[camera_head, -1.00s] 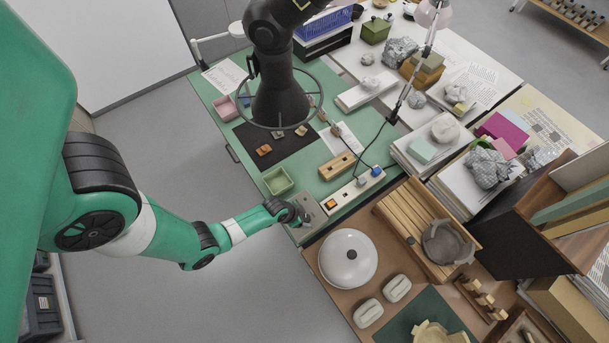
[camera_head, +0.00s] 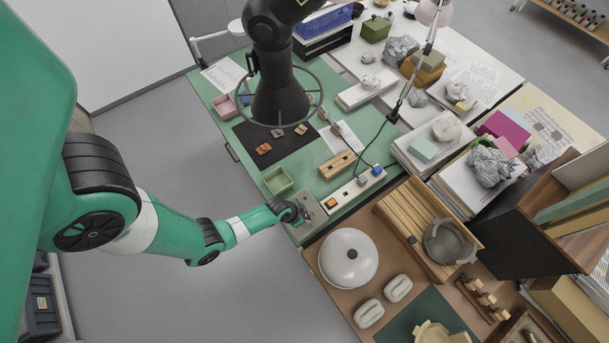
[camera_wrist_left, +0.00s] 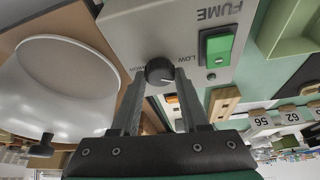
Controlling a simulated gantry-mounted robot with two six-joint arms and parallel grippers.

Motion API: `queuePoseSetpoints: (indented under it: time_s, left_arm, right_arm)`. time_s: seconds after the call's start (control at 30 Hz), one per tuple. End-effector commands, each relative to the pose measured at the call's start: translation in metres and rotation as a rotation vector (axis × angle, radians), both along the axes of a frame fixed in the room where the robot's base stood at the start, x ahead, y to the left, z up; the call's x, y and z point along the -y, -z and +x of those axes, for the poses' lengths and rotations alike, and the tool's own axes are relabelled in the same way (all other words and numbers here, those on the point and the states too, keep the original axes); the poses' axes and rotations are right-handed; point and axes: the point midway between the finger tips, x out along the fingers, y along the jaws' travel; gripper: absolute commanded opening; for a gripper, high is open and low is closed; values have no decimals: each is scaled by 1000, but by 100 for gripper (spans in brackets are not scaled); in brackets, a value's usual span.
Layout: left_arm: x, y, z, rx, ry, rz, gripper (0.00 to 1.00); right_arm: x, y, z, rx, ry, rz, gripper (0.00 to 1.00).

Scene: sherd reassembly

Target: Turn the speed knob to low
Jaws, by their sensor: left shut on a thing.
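The grey control box (camera_wrist_left: 165,30) carries the word FUME, upside down in the left wrist view. Its round black speed knob (camera_wrist_left: 159,71) sits between the LOW label (camera_wrist_left: 187,58) and the HIGH label (camera_wrist_left: 136,69). My left gripper (camera_wrist_left: 160,82) is shut on the knob, one dark finger on each side. I cannot clearly tell where the knob's pointer aims. In the head view my left gripper (camera_head: 300,214) reaches the box (camera_head: 313,210) at the green bench's near corner; the knob is hidden there. My right gripper is not in view.
A green rocker switch (camera_wrist_left: 217,46) is beside the knob on the box. A white domed lid (camera_head: 347,257) stands close by. A green tray (camera_head: 277,180), a wooden block (camera_head: 338,165) and a switch strip (camera_head: 355,191) lie around the box.

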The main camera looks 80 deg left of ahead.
Motion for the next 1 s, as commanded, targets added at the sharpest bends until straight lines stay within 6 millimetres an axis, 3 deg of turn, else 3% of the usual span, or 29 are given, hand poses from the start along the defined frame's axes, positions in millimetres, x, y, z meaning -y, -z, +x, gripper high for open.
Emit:
queuePoseSetpoints:
  time_s: [0.27,1.0]
  left_arm:
    - [1,0,0,-2,-56,-1,0]
    - [3,1,2,0,-501,0,0]
  right_arm:
    - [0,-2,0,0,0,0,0]
    - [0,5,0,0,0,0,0]
